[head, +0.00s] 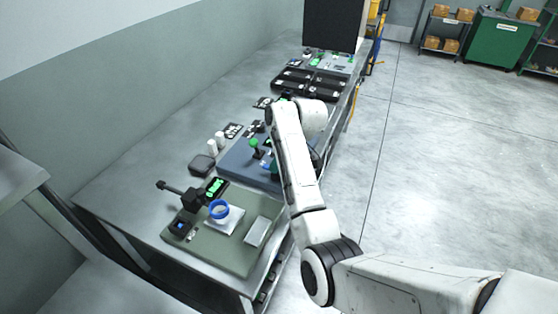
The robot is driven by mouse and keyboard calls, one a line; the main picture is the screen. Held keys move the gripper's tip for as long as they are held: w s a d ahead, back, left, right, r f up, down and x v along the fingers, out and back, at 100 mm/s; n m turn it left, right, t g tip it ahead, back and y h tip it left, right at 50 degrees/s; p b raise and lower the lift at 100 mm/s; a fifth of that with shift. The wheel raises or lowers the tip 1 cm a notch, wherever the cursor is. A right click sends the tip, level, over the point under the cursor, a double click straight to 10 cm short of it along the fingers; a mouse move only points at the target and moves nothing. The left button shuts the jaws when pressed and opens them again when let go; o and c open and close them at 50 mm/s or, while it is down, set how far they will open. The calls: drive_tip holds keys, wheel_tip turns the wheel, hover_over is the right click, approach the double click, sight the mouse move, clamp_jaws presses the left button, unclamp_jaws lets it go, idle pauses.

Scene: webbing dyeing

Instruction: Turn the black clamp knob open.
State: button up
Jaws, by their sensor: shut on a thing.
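No black clamp knob can be made out for certain in the head view. A black device (192,199) with a bar-like handle sticking out to the left stands at the back of the green-grey mat (262,207); I cannot tell whether the knob is part of it. A blue-grey board (237,166) with a green-knobbed fixture (254,144) lies farther along the bench, partly hidden by my white arm. My arm reaches up across the bench's right edge. My gripper is hidden behind the arm links, so its jaws and anything between them do not show.
On the mat are a blue-rimmed cup (219,210) and a pale block (257,231). A dark case (202,164) and white bottles (220,139) stand on the grey bench (128,187). Black trays (325,87) lie farther back. The floor (440,170) at right is clear.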

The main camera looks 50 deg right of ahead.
drive_tip(key=o, duration=1)
drive_tip(key=shift+o, duration=0.2)
drive_tip(key=a+v, duration=0.1)
drive_tip(key=v, duration=0.9)
drive_tip(key=shift+d+r, duration=0.4)
drive_tip(key=shift+d, duration=0.1)
drive_tip(key=shift+s, duration=0.1)
